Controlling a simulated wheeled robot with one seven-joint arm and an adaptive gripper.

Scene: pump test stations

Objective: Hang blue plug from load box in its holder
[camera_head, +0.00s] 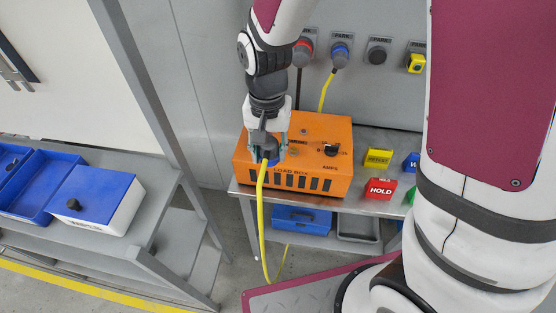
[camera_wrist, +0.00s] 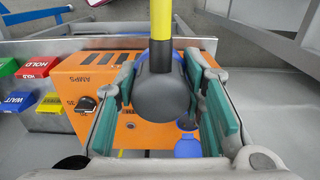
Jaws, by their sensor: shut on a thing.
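The blue plug (camera_wrist: 158,88) has a dark grey body, and a yellow cable (camera_wrist: 161,25) leaves its back end. My gripper (camera_wrist: 160,100) is shut on it, one finger on each side. In the head view my gripper (camera_head: 268,146) is over the left part of the orange load box (camera_head: 241,163). The fingers hide most of the plug there. A blue fitting (camera_wrist: 187,147) shows beside the plug in the wrist view. I cannot tell whether the plug's front touches the box. On the wall, a blue fitting (camera_head: 341,51) has a yellow cable below it; which fitting is the holder is unclear.
A red fitting (camera_head: 303,50), a dark round fitting (camera_head: 377,55) and a yellow fitting (camera_head: 415,63) are also on the wall. Yellow, red and blue blocks stand right of the load box, including a red HOLD block (camera_head: 380,191). The yellow cable hangs past the bench's front edge.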

